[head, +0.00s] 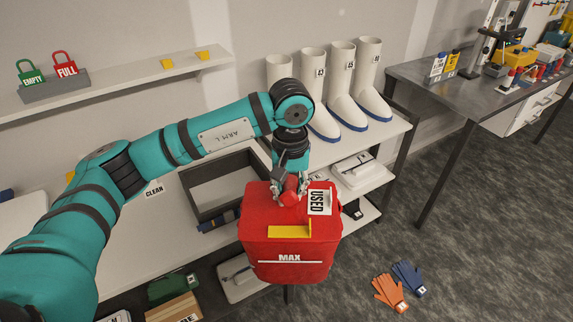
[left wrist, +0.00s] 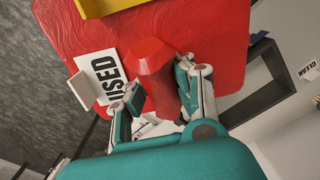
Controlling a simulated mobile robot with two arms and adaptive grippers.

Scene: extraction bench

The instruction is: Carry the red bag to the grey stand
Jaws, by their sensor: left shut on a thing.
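The red bag (head: 290,250) is a boxy red container with a "MAX" label, a yellow piece on its lid and a white "USED" tag (head: 319,201). My left gripper (head: 290,190) comes down on it from above and is shut on its red knob-like grip. The bag hangs in front of the white bench, over the bench's front edge. In the left wrist view the red grip (left wrist: 155,75) sits between the two fingers, with the bag's red top (left wrist: 215,30) beyond. I cannot make out a grey stand for certain. My right gripper is not in view.
A dark-rimmed open tray (head: 182,182) lies on the white bench left of the bag. Several white boots (head: 342,85) stand at the bench's back right. Orange gloves (head: 389,292) and blue gloves (head: 409,277) lie on the floor.

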